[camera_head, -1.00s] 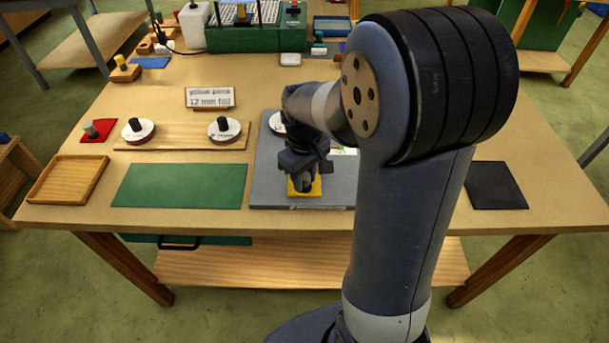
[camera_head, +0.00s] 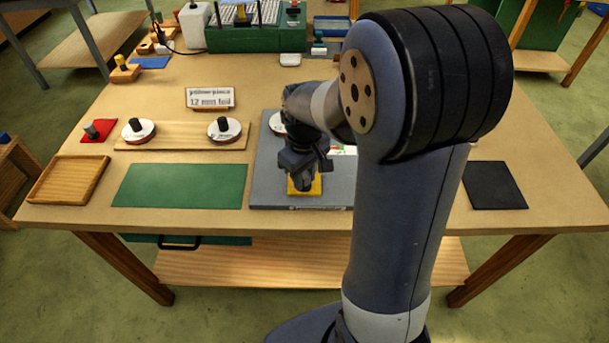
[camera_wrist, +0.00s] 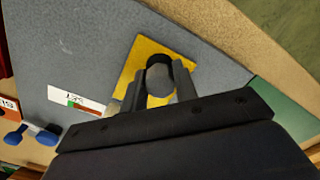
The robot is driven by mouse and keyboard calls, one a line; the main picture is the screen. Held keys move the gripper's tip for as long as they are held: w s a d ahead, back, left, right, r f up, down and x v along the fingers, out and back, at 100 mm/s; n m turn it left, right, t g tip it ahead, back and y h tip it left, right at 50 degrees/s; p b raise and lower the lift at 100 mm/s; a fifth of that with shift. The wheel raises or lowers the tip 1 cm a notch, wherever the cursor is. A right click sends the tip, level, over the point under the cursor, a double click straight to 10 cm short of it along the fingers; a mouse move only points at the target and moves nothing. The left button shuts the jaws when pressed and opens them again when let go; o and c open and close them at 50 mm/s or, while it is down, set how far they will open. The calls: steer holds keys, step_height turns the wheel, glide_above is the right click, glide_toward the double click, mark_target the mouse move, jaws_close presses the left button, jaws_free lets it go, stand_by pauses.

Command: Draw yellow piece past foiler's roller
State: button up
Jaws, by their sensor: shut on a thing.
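The yellow piece (camera_head: 316,186) lies flat on the foiler's grey base (camera_head: 262,180), near its front edge. It also shows in the wrist view (camera_wrist: 138,58), with a dark rounded knob (camera_wrist: 159,76) standing over it between my fingers. My gripper (camera_head: 302,180) points down over the piece and is shut on this knob. A white reel (camera_head: 276,122) at the back of the base is partly hidden by my arm. My arm hides much of the base's right side, and I cannot make out the roller.
A sign (camera_head: 210,97) reads yellow piece, 12 mm foil. Two reels stand on a wooden board (camera_head: 180,142) at left. A green mat (camera_head: 140,185), a wooden tray (camera_head: 68,181) and a black mat (camera_head: 495,186) lie along the front. A label (camera_wrist: 78,101) is on the base.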

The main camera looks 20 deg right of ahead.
mark_target(318, 181)
steer(key=shift+w+d, duration=0.2)
steer(key=shift+w, duration=0.5)
stand_by(0.3)
steer(key=shift+d, duration=0.2)
steer(key=shift+s+d, duration=0.25)
steer(key=shift+d, duration=0.4)
steer(key=shift+s+d, duration=0.25)
steer(key=shift+d, duration=0.35)
steer(key=shift+s+d, duration=0.15)
steer(key=shift+d, duration=0.3)
steer(key=shift+s+d+p, duration=0.25)
steer(key=shift+d+p, duration=0.05)
steer(key=shift+d, duration=0.75)
steer(key=shift+w+a, duration=0.1)
steer(key=shift+a, duration=0.05)
steer(key=shift+w+a, duration=0.2)
steer(key=shift+a, duration=0.45)
steer(key=shift+w+a, duration=0.15)
steer(key=shift+a, duration=0.5)
steer(key=shift+s, duration=0.1)
